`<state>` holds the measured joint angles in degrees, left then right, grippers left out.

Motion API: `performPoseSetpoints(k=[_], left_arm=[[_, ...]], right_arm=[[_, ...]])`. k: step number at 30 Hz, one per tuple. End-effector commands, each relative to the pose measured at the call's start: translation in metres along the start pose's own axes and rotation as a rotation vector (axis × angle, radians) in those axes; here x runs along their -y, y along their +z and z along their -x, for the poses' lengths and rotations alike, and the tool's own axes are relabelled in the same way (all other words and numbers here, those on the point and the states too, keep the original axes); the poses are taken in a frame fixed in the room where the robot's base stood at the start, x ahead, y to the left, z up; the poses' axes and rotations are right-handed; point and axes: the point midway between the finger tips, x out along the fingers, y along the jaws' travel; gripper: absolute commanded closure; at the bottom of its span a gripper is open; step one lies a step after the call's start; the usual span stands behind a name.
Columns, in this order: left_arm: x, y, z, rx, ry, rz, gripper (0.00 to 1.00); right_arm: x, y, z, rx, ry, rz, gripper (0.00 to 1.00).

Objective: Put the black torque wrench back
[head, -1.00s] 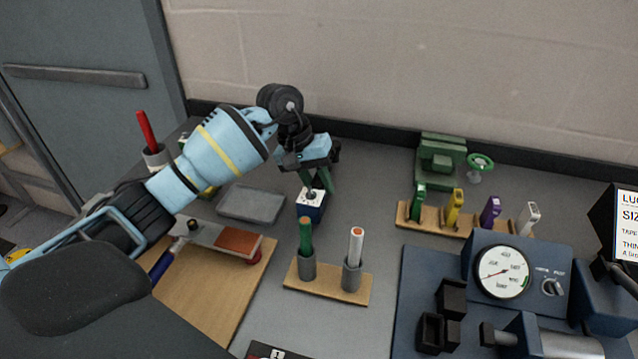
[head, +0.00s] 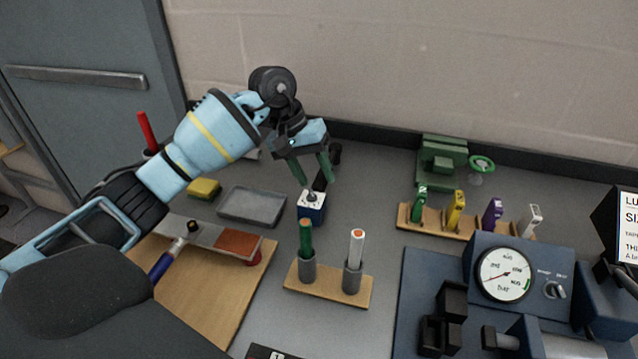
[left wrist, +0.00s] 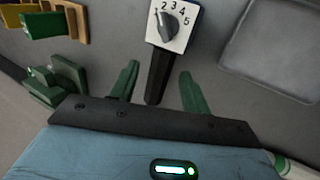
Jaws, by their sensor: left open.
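A dark bar, seemingly the black torque wrench (head: 321,179), lies at the back of a small blue box with a white dial face (head: 311,208). In the left wrist view the black bar (left wrist: 158,82) runs from the edge of the numbered dial box (left wrist: 174,24) to between my green fingers. I cannot tell whether bar and box are joined. My left gripper (head: 317,180) is open above the bar, one finger on each side; it also shows in the left wrist view (left wrist: 160,71). It holds nothing. My right gripper is out of view.
A wooden stand (head: 328,289) with a green and a white handle is in front of the box. A grey tray (head: 252,205) and yellow sponge (head: 204,188) are left. A rack of coloured tags (head: 440,223) and a gauge unit (head: 504,274) are right.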

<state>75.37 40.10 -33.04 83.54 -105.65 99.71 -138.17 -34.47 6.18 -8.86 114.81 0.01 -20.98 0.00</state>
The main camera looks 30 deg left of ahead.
Motion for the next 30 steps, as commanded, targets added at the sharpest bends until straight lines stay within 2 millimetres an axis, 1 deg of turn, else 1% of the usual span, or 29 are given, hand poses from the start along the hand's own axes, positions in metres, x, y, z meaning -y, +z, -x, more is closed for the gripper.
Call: performPoseSetpoints(k=[1,6,9,12,18,30], left_arm=[[0.0,-0.001,0.012,-0.004,0.0,0.0,0.53],[0.0,-0.001,0.046,-0.003,0.0,-0.001,0.53],[0.0,-0.001,0.062,-0.002,0.0,0.0,0.53],[0.0,-0.001,0.073,-0.001,0.001,0.0,0.53],[0.0,0.0,0.084,0.001,0.001,0.0,0.53],[0.0,0.0,0.084,0.001,0.001,-0.001,0.53]], right_arm=[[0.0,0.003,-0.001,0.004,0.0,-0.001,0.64],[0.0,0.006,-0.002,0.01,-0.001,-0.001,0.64],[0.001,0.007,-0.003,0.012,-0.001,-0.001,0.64],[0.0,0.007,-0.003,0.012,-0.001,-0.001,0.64],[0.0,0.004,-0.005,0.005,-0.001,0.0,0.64],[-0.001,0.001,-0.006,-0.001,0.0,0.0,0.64]])
